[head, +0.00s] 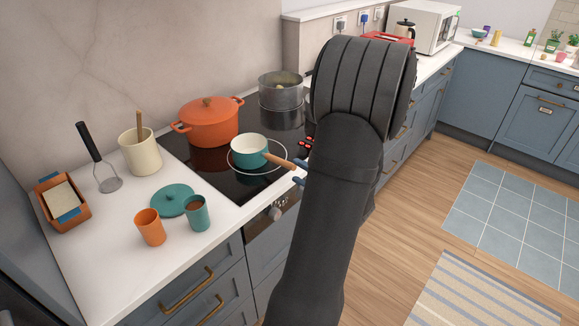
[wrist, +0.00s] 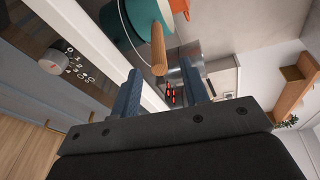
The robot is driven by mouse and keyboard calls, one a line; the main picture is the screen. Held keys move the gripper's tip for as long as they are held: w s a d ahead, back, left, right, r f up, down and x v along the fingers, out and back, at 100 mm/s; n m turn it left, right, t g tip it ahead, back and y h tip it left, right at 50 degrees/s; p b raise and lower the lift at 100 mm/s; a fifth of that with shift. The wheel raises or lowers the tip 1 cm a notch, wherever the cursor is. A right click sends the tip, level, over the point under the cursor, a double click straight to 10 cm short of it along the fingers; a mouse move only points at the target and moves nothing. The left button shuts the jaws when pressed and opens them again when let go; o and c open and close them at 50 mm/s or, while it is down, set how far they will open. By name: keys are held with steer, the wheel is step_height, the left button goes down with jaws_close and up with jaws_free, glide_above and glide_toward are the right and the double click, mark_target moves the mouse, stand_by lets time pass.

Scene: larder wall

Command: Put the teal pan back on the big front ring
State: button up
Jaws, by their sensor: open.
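The teal pan (head: 248,158), cream inside, stands upright on the black hob. It sits inside the white outline of the big front ring (head: 255,174), off centre toward the back left, with bare ring at its right and front. Its wooden handle (head: 279,160) points right and toward the hob's front edge. In the wrist view the pan (wrist: 120,28) is at the top, and its handle end lies between and just beyond the fingertips. My gripper (wrist: 163,85) is open, with two blue fingers apart and nothing held. In the head view my arm hides most of it.
An orange lidded pot (head: 208,125) stands behind the pan, and a steel pot (head: 281,92) at the back right. A teal lid (head: 173,200), an orange cup (head: 150,228) and a teal cup (head: 197,213) stand on the counter at left. Hob knobs (wrist: 52,62) line the front.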

mark_target(281, 159)
steer(key=shift+v, duration=1.4)
steer(key=x, duration=1.2)
steer(key=shift+v, duration=4.5)
steer(key=shift+s+d, duration=0.1)
steer(key=shift+x, duration=4.65)
